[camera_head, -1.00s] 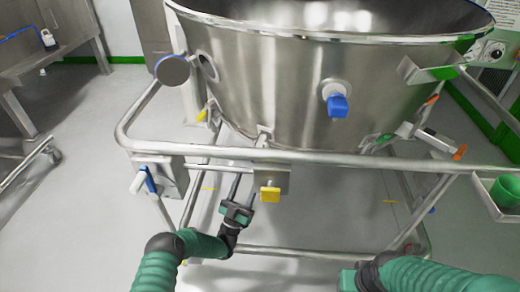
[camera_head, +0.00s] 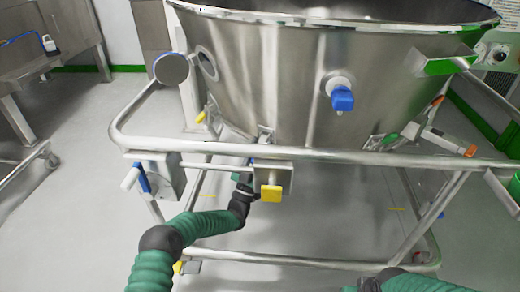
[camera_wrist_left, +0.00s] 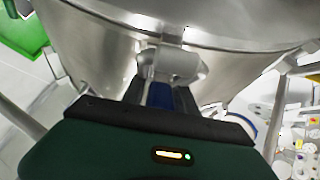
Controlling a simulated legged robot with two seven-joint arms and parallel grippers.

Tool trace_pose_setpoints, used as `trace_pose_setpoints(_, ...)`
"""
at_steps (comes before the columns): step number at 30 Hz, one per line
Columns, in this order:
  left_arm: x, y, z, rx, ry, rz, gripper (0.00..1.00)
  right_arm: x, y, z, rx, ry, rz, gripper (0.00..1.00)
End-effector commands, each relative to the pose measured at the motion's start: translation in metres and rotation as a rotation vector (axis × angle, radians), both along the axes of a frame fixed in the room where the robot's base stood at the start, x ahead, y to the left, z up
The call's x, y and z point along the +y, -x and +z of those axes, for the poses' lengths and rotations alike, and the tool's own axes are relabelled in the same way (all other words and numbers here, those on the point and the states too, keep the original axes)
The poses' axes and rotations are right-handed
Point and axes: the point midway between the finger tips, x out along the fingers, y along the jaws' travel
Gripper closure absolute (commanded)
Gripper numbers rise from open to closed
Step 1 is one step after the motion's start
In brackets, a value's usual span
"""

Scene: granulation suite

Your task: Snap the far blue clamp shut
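In the left wrist view, a blue clamp lever (camera_wrist_left: 160,95) sits between the two fingers of my left gripper (camera_wrist_left: 160,102), below a metal hinge block (camera_wrist_left: 168,62) on the steel bowl. The fingers are apart on either side of it; whether they touch it is unclear. In the head view my left arm reaches under the frame rail, and its gripper is mostly hidden behind the rail and a yellow-tabbed bracket (camera_head: 271,192). The blue clamp there is hidden too. My right forearm shows at the bottom edge; its gripper is out of view.
The steel bowl (camera_head: 265,75) stands above a tubular frame (camera_head: 320,156). A blue-handled valve (camera_head: 342,98) juts from its front. A blue-and-white lever (camera_head: 143,177) is on the frame's left box. Floor at left is clear.

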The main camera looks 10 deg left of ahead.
Motion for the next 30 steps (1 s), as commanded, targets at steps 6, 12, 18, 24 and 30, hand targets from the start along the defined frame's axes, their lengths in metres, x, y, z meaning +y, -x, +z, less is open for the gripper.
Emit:
trace_pose_setpoints(6, 0.0, 0.0002, -0.0006, 0.0, 0.0, 0.0, 0.95, 0.0, 0.0, 0.0, 0.0, 0.0, 0.0, 0.64)
trace_pose_setpoints(12, -0.0001, 0.0003, -0.0009, 0.001, 0.0, 0.0, 1.0, 0.0, 0.0001, -0.0001, 0.0, 0.0, 0.0, 0.64)
trace_pose_setpoints(18, -0.0002, 0.0004, -0.0011, 0.001, -0.001, -0.001, 1.0, 0.0, 0.0001, -0.0001, 0.0, 0.0, 0.0, 0.64)
trace_pose_setpoints(24, -0.0003, 0.0004, -0.0014, 0.001, -0.001, -0.001, 1.0, 0.0, 0.0001, -0.0002, 0.0, 0.0, 0.0, 0.64)
trace_pose_setpoints(30, -0.0002, 0.0005, -0.0016, 0.001, -0.001, -0.001, 1.0, 0.0, 0.0001, -0.0002, 0.0, 0.0, 0.0, 0.64)
